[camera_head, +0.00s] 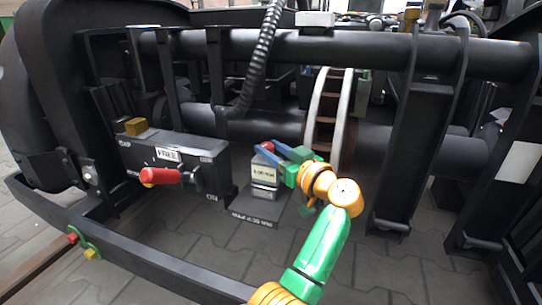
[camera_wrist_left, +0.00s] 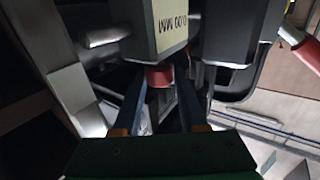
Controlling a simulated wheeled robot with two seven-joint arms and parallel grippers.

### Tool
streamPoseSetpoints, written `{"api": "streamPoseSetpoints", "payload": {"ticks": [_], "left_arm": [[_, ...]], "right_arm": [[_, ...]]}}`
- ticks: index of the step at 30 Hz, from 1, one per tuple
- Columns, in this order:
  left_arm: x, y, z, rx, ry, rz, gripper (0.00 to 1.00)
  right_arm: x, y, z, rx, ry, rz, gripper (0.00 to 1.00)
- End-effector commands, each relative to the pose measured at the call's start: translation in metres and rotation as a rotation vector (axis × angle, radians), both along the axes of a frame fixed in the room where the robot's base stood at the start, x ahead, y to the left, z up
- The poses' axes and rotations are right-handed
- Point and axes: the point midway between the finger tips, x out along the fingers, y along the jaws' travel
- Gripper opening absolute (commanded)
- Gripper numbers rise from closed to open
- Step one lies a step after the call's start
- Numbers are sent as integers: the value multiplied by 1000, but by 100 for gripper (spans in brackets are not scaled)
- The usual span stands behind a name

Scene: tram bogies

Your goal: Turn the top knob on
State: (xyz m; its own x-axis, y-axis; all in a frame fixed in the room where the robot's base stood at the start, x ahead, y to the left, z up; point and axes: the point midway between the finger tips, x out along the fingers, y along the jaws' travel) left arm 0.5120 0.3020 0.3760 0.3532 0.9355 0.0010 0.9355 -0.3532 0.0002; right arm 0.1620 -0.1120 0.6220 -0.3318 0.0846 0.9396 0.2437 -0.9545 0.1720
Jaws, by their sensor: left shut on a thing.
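A small red knob (camera_head: 267,146) sits at a grey box (camera_head: 262,174) with a printed label. My left gripper (camera_head: 276,151) reaches it from the right with its blue fingers. In the left wrist view the red knob (camera_wrist_left: 158,76) shows between the two finger ends, just beyond the labelled box (camera_wrist_left: 171,28). My left gripper (camera_wrist_left: 159,88) is shut on this knob. The knob's pointer and turn angle are hidden by the fingers. My right gripper is in neither view.
A red handle (camera_head: 160,176) sticks out of a dark box (camera_head: 185,157) marked FREE and ON, left of the grey box. A black hose (camera_head: 258,65) hangs above. A wheel (camera_head: 326,110) stands behind my gripper. A black frame rail (camera_head: 150,262) runs along the front.

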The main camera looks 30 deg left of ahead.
Motion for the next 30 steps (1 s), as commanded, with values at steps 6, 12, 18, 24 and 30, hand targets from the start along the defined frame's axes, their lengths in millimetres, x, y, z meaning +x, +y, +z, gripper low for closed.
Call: {"api": "streamPoseSetpoints", "payload": {"ticks": [6, 12, 18, 24, 30], "left_arm": [[0, 1, 0, -1, 0, 16, 0], [0, 1, 0, -1, 1, 15, 0], [0, 1, 0, -1, 1, 15, 71], [1, 0, 0, -1, 1, 13, 72], [1, 0, 0, -1, 1, 11, 72]], "right_arm": [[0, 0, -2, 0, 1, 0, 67], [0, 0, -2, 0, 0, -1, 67], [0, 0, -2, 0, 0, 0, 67], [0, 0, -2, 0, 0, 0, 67], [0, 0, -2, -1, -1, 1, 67]]}}
